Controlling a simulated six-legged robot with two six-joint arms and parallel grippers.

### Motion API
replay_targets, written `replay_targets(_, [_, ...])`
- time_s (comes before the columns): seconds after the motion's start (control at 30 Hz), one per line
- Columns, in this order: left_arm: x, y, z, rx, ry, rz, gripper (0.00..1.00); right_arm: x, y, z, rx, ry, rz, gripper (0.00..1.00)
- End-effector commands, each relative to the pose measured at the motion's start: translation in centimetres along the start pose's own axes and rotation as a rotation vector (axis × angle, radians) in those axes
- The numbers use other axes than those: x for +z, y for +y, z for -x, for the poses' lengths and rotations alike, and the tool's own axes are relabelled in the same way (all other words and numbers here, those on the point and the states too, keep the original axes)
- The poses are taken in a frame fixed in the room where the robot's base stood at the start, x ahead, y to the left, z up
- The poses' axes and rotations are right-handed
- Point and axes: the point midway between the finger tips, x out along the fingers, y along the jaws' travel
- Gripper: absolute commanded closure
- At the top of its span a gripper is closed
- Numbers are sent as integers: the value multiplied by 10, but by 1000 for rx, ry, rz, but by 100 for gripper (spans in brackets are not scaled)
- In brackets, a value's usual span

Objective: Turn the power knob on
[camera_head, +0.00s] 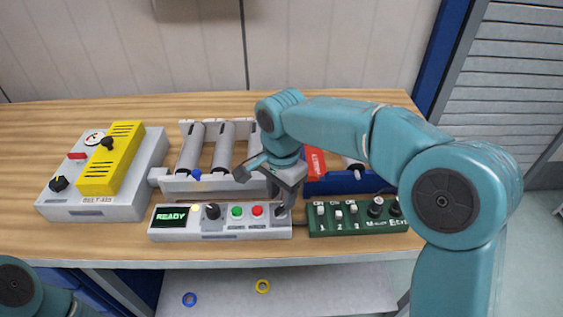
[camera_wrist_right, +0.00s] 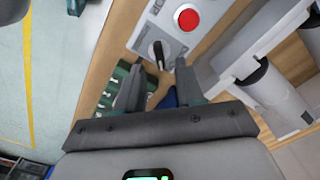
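The grey control panel (camera_head: 220,234) lies along the table's front edge, with a lit screen reading READY. A dark knob (camera_head: 281,210) sits at its right end, beside the red button (camera_head: 257,211). My right gripper (camera_head: 281,202) is just above this knob and partly hides it. In the right wrist view the knob (camera_wrist_right: 157,52) shows a black lever on a pale plate, ahead of and between the fingertips of my open right gripper (camera_wrist_right: 155,74). I cannot tell whether the fingers touch it. The label is too small to read. My left gripper is out of view.
A green switch box (camera_head: 358,227) stands right of the panel. A grey roller unit (camera_head: 178,183) is behind it. A grey box with a yellow cover (camera_head: 112,158) stands at left. Another black knob (camera_head: 212,211) and a green button (camera_head: 237,212) are on the panel.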

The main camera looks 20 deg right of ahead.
Motion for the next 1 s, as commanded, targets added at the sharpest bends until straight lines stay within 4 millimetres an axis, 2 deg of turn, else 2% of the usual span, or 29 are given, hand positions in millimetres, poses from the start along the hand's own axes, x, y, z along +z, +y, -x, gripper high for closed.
replay_targets(0.03, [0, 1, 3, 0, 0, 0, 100, 0, -1, 16, -7, 2, 1, 63])
replay_targets(0.1, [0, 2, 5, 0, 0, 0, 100, 0, -1, 36, -7, 2, 0, 63])
replay_targets(0.3, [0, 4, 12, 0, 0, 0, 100, 1, -1, 88, -6, 1, 0, 63])
replay_targets(0.5, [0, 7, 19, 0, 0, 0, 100, 1, 0, 123, -4, 1, 0, 63])
replay_targets(0.7, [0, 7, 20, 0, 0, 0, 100, 1, 0, 134, -3, 1, 0, 63])
replay_targets(1.0, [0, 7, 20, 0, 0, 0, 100, 1, 0, 134, -2, 1, 0, 63])
